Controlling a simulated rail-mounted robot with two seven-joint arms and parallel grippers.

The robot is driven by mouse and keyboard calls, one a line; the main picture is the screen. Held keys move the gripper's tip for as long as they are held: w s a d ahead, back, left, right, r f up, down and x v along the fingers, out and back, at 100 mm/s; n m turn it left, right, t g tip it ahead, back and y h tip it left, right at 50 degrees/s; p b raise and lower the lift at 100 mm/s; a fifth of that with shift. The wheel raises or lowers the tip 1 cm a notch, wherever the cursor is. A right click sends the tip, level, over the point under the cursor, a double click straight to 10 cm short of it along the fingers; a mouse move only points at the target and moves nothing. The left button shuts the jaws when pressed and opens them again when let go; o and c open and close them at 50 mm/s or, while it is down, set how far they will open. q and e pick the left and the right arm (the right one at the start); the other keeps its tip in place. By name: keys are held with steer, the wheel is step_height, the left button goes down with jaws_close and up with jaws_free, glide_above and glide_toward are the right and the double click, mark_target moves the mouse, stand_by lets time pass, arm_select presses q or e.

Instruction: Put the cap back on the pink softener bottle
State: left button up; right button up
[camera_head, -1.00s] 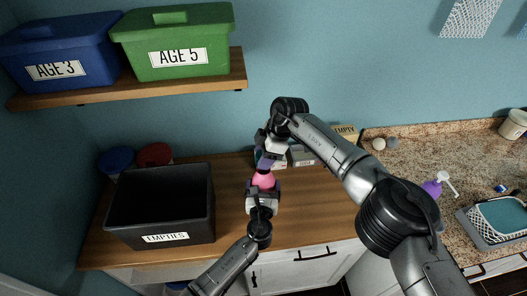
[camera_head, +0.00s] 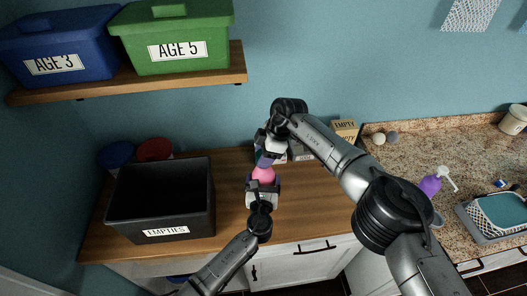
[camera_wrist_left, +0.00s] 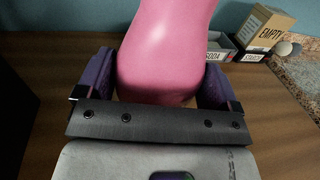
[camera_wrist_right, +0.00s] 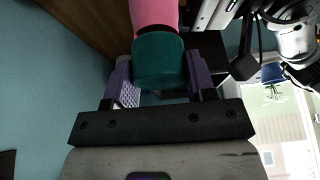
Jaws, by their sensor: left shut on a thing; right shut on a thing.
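My right gripper (camera_head: 266,160) is above the bottle, shut on the teal cap (camera_wrist_right: 160,60). In the right wrist view the cap is in line with the pink bottle top and appears to meet it. I cannot tell whether it is seated. In the head view the gripper hides the cap.
A black bin labelled EMPTIES (camera_head: 130,205) stands left of the bottle. Small boxes, one marked EMPTY (camera_head: 344,130), stand behind. A purple spray bottle (camera_head: 431,185) and a grey tray (camera_head: 478,225) are on the granite counter at right. My right arm crosses above the counter.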

steer(key=shift+f, duration=0.55)
stand_by(0.6)
arm_select(q)
steer(key=c, duration=0.4)
steer(key=shift+c, duration=0.2)
arm_select(e)
steer(key=shift+m+t, duration=0.65)
steer(key=shift+m, duration=1)
steer(key=shift+m+t, duration=0.65)
steer(key=shift+m, duration=1)
steer(key=o, duration=0.9)
steer(key=shift+r, duration=2.2)
steer(key=shift+c, duration=0.4)
